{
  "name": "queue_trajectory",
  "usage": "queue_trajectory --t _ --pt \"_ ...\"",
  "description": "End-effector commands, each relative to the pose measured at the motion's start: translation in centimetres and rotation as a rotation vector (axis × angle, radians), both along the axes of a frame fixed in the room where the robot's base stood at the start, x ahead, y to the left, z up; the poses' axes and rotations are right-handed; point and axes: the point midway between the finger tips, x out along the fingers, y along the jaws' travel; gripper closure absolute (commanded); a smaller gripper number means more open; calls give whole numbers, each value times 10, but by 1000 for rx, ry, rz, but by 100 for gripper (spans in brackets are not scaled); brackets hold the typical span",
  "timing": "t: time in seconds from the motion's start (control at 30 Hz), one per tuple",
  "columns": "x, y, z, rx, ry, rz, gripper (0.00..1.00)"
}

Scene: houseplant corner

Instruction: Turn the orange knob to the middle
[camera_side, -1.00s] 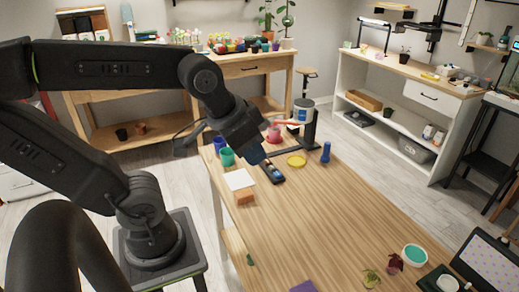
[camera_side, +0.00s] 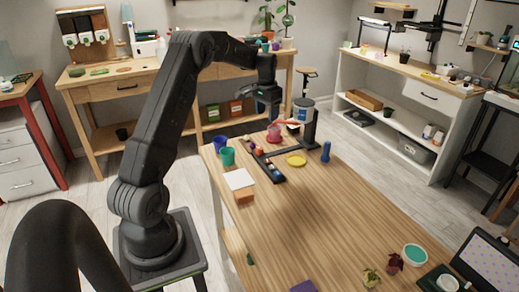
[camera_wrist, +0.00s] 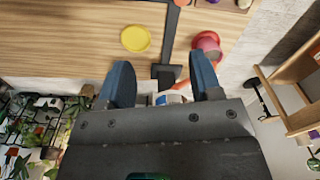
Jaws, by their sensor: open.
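My gripper (camera_side: 268,110) hangs above the far end of the wooden table, pointing down, open and empty. Its two blue fingers stand apart in the wrist view (camera_wrist: 160,64). A small orange piece (camera_side: 259,151), which looks like the orange knob, sits on the long black panel (camera_side: 266,163) below and nearer the side camera than my gripper. It is too small to tell which way the knob points. In the wrist view an orange part (camera_wrist: 182,2) is cut by the top edge, beyond the fingers and apart from them.
A black stand (camera_side: 310,128) with a low bar rises right of the panel. A pink pot (camera_side: 273,135), a green pot (camera_side: 227,156), a blue pot (camera_side: 220,143), a yellow saucer (camera_side: 296,160) and a blue bottle (camera_side: 326,152) stand around it. The table's near middle is clear.

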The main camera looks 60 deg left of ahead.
Motion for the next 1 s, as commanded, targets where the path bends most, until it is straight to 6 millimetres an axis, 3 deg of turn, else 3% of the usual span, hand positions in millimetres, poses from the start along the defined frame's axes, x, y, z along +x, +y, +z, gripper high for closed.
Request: queue_trajectory --t 0.1,0.23,0.47,0.8,1.0 --pt "-6 30 -27 -20 22 20 41" --pt "-9 42 -40 -29 31 26 41" --pt "-10 42 -65 -30 33 26 41" --pt "-10 41 -135 -30 33 26 41" --pt "-9 42 -164 -28 31 27 41"
